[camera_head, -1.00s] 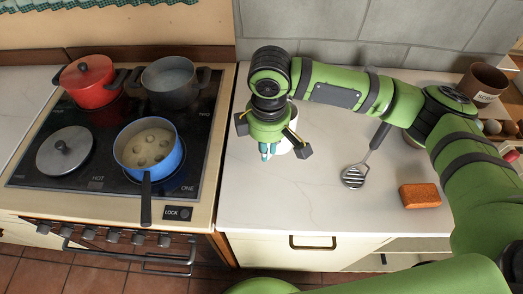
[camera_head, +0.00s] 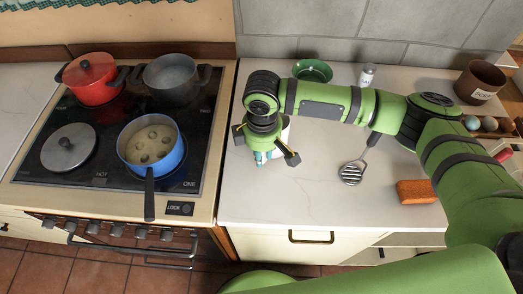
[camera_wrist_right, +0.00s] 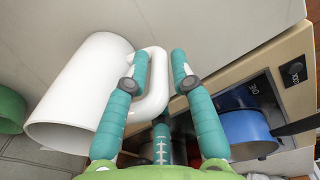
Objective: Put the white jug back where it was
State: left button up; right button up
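The white jug (camera_wrist_right: 78,88) stands on the worktop beside the stove, mostly hidden behind my right gripper in the head view, where a white sliver (camera_head: 285,132) shows. In the right wrist view, its handle points towards my right gripper (camera_wrist_right: 158,66). The two teal fingers are apart, with the handle between them. One finger overlaps the handle's opening and the other is on its outer side; I cannot tell whether they touch it. In the head view my right gripper (camera_head: 262,157) is low over the worktop. My left gripper is not in view.
A blue saucepan (camera_head: 171,158) stands on the stove to the left, its handle over the front edge. A green bowl (camera_head: 312,70) and a small shaker (camera_head: 367,75) are at the back. A slotted masher (camera_head: 351,173) and an orange brick-like block (camera_head: 416,191) lie to the right.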

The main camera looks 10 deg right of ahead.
dwell(0.3)
notch_tip(320, 180, up, 11)
jog(key=b, duration=0.3)
jog(key=shift+s, duration=0.15)
jog(key=shift+r, duration=0.7)
